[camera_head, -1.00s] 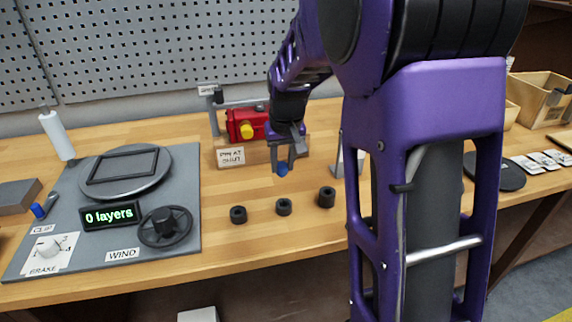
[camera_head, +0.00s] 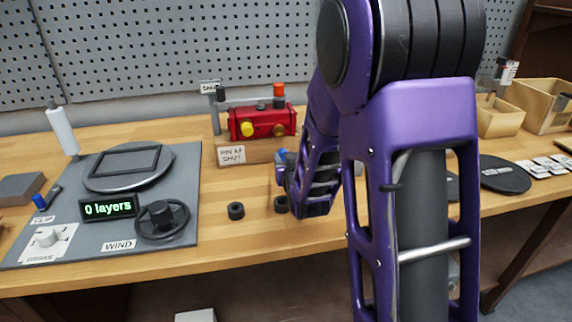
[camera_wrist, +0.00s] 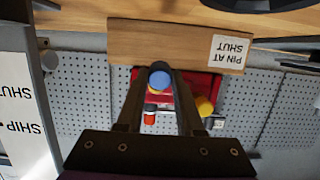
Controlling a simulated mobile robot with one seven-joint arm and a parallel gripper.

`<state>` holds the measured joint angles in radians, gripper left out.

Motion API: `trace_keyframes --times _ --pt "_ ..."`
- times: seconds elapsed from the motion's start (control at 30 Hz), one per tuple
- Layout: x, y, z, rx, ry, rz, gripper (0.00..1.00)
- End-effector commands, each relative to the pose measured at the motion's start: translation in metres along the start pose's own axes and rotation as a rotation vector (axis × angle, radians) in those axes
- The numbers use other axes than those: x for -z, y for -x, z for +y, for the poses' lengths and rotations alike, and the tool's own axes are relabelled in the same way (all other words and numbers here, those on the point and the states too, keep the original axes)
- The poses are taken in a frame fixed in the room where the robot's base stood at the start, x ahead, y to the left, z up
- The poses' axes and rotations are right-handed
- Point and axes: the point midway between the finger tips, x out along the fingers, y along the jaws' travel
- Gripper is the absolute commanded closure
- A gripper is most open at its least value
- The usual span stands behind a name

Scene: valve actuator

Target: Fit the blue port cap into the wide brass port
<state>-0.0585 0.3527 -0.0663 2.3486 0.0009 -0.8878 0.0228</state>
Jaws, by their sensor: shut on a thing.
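The red valve actuator (camera_head: 270,122) sits on a wooden block (camera_head: 258,152) at the back of the bench. A yellow round part (camera_head: 247,129) and a brass port (camera_head: 279,130) are on its front. My gripper (camera_head: 281,168) is shut on the blue port cap (camera_head: 282,155), in front of and below the brass port. In the wrist view, which is upside down, the blue cap (camera_wrist: 160,77) is between the fingertips against the wooden block and red body (camera_wrist: 183,87). The cap appears apart from the actuator. The brass port is not clearly visible there; the cap and fingers cover part of the body.
Black rings (camera_head: 236,211) stand on the bench front, one close to my forearm. A winding station with a handwheel (camera_head: 163,220) is at left. Wooden bins (camera_head: 537,104) and a black disc (camera_head: 505,173) are at right. A post with a sign (camera_head: 213,105) stands beside the actuator.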

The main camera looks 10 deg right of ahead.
Motion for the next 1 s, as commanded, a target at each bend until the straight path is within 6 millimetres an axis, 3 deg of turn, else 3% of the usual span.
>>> trace_keyframes --times 0.4,0.83,1.0 --pt "0.019 0.032 -0.003 0.01 0.001 0.236 1.0" --pt "0.02 0.034 -0.003 0.01 0.001 0.242 1.0" --pt "0.022 0.024 -0.003 0.01 0.001 0.243 1.0"
